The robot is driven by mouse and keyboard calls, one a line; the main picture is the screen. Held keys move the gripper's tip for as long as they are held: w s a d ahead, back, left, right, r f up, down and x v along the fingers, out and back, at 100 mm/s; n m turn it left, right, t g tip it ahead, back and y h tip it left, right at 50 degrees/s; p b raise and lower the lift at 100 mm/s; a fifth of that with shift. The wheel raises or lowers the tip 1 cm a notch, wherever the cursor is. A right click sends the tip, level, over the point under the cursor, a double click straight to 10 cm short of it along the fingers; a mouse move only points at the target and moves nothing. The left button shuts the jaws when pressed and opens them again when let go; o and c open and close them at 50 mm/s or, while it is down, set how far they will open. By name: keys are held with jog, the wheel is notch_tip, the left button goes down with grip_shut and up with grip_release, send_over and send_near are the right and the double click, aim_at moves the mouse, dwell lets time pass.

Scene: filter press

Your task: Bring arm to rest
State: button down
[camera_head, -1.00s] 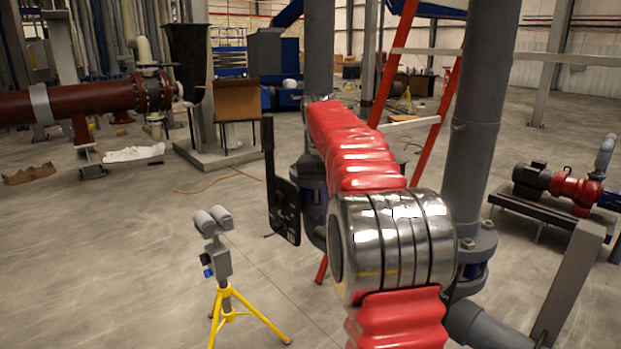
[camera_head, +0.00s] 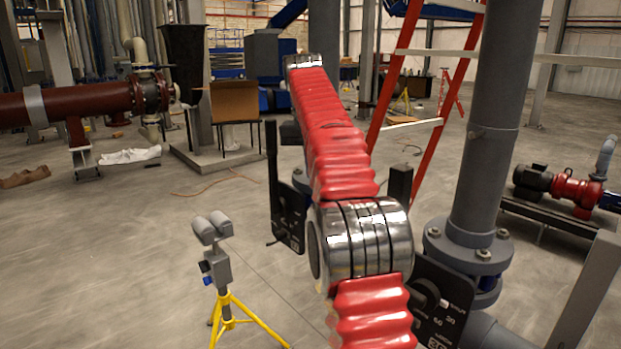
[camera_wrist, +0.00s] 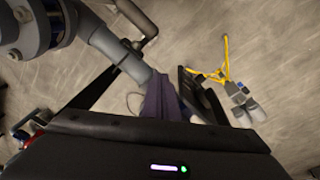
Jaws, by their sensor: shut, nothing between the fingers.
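My arm (camera_head: 345,160) rises through the head view, with ribbed red sleeves and a shiny metal joint at the elbow. Its upper sleeve leans up and left to a metal band. My gripper cannot be made out in the head view. In the wrist view, the dark housing of my gripper (camera_wrist: 150,145), with a small lit bar and a green light, fills the bottom edge. My gripper is shut and I see nothing held. Its fingertips are not clearly seen against the dark parts beyond.
A grey pipe (camera_head: 490,130) with a bolted flange stands close right of my arm. A black lever plate (camera_head: 288,215) is left of it. A yellow tripod (camera_head: 229,310) stands front left. A red ladder (camera_head: 450,110) is behind. The floor at left is open.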

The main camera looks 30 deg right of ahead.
jog(key=shift+w+a+r, duration=0.1)
jog(key=shift+w+r, duration=0.05)
dwell(0.4)
jog(key=shift+w, duration=0.1)
notch_tip(320, 180, down, 6)
jog(key=w+n, duration=0.2)
jog(key=w, duration=0.1)
jog(key=s+a+f+n+t, duration=0.1)
jog(key=s+a+f+n, duration=0.1)
jog(key=s+a+f, duration=0.2)
jog(key=s+a+f+n+t, duration=0.1)
jog(key=s+a+f, duration=0.1)
jog(key=s+a, duration=0.4)
jog(key=s+a+f+n+t+y, duration=0.1)
jog(key=s+a, duration=0.5)
jog(key=s, duration=0.7)
jog(key=s+a+f+n+t, duration=0.2)
jog(key=s+a+f, duration=0.2)
jog(key=s+a, duration=0.3)
jog(key=shift+s+f+n+y, duration=0.2)
jog(key=shift+s+n+y, duration=0.15)
jog(key=shift+s, duration=1.45)
